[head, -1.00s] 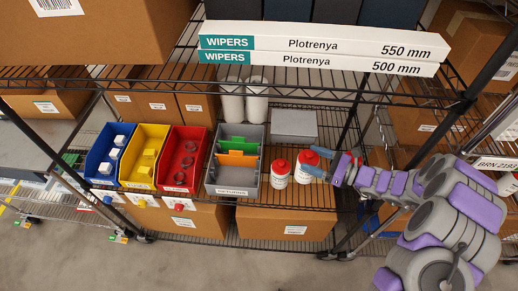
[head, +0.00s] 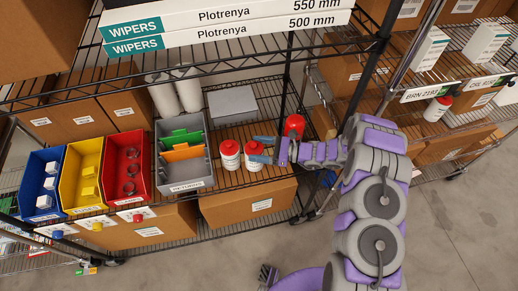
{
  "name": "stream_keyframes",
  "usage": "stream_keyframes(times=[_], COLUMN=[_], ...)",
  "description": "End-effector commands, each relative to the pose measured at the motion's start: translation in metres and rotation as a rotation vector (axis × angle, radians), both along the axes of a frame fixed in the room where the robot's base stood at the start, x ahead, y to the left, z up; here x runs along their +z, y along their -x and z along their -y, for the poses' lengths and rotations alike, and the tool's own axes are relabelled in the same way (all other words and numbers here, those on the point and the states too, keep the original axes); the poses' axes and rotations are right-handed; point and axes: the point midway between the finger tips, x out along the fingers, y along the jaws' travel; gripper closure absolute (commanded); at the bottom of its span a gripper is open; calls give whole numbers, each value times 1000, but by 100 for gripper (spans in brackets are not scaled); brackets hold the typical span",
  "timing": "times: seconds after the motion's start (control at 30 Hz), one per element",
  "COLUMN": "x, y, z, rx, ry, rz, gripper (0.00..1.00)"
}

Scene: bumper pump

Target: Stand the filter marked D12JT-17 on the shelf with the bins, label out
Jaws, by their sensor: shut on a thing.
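Two white filters with red tops stand side by side on the wire shelf (head: 270,176), right of the bins. My gripper (head: 262,150) comes from the right, its blue fingers shut on the right filter (head: 254,158). The left filter (head: 230,156) stands close beside it. Both look upright, with print facing out that is too small to read. I cannot tell whether the held filter touches the shelf. A red-topped thing (head: 294,125) stands behind my gripper, its lower part hidden. The blue bin (head: 41,184), yellow bin (head: 82,174) and red bin (head: 126,166) stand at left.
A grey bin (head: 184,157) with green and orange dividers stands just left of the filters. White rolls and a grey box (head: 232,103) are behind. Another red-topped filter (head: 437,108) is on the right rack, near the label BRN 2193. The shelf above limits height.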

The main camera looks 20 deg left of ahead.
Motion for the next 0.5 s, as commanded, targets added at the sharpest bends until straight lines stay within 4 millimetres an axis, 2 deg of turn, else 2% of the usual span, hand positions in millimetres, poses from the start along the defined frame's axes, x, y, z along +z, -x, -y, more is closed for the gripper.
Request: stream_keyframes(times=[0.33, 0.37, 0.5], x=[-3, -3, -3], y=[0, 0, 0], z=[0, 0, -1], rx=[-1, -1, -1], ry=[-1, -1, 0], rz=[1, 1, 0], gripper=[100, 25, 11])
